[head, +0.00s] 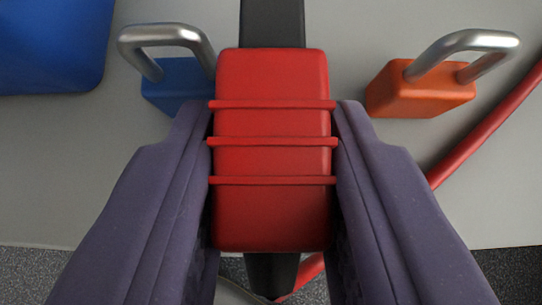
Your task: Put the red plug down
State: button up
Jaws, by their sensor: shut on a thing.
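The red plug (273,215) is a rounded red block with several raised ribs across it, in the middle of the head view. My gripper (272,145) is shut on it, with one dark purple finger against each side. A black part (272,22) shows beyond its far end, and another dark piece shows at its near end. Whether the plug touches the grey surface (60,180) cannot be told from this view.
A blue padlock (178,88) lies left of the plug and an orange padlock (420,90) lies right. A blue object (50,45) fills the top left corner. A red cable (490,122) runs along the right. The surface's near edge shows low in the view, with speckled floor (505,275) below.

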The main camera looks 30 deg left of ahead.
jog(key=shift+f+b, duration=0.3)
jog(key=shift+f, duration=0.15)
jog(key=o, duration=0.8)
jog(key=shift+r, duration=0.15)
jog(key=shift+r+p, duration=0.35)
jog(key=shift+p, duration=0.15)
jog(key=p+v, duration=0.5)
jog(key=v, duration=0.7)
jog(key=shift+r, duration=0.15)
